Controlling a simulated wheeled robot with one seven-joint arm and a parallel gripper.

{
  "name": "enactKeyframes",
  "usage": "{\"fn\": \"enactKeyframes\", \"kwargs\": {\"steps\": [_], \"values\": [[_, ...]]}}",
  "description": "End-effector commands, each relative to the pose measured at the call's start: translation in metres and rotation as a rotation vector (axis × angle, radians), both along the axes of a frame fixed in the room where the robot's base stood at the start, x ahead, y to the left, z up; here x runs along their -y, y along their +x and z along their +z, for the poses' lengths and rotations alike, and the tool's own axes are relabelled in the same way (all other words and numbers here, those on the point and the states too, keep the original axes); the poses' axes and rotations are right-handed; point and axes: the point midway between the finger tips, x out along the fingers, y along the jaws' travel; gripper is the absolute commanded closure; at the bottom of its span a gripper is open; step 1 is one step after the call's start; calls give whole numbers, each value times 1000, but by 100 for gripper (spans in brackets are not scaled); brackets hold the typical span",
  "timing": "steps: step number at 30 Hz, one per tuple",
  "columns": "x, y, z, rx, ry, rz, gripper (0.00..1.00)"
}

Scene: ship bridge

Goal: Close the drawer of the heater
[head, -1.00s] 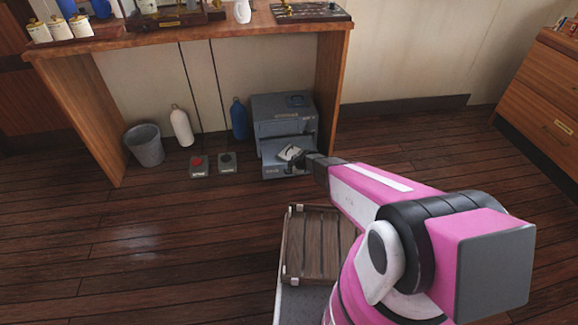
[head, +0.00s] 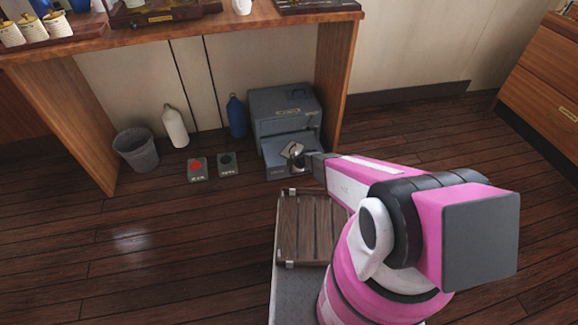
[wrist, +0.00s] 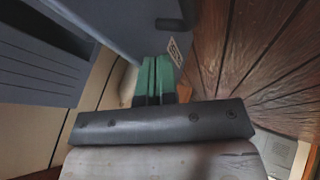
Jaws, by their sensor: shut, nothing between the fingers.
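The heater (head: 283,103) is a blue-grey box on the floor under the desk, near its right end panel. Its lower drawer (head: 275,170) stands open toward me, with a pale item (head: 291,149) showing inside. My gripper (head: 299,160) is at the right part of the drawer front; my own arm hides part of that area. In the wrist view my green fingers (wrist: 155,80) are shut together and empty, close to a blue-grey panel (wrist: 120,25) with a dark handle (wrist: 170,24) and a small label (wrist: 175,52). I cannot tell whether the fingers touch the panel.
The wooden desk (head: 190,35) overhangs the heater. A blue bottle (head: 236,117), a white bottle (head: 175,128), a grey bin (head: 136,150) and two floor pedals (head: 228,164) stand left of it. A wooden cabinet (head: 545,75) is at right. The floor in front is clear on the left.

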Motion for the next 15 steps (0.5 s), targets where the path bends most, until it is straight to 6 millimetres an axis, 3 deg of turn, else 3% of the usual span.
{"fn": "enactKeyframes", "kwargs": {"steps": [15], "values": [[-3, 10, 0, 1, 1, 1, 100]]}}
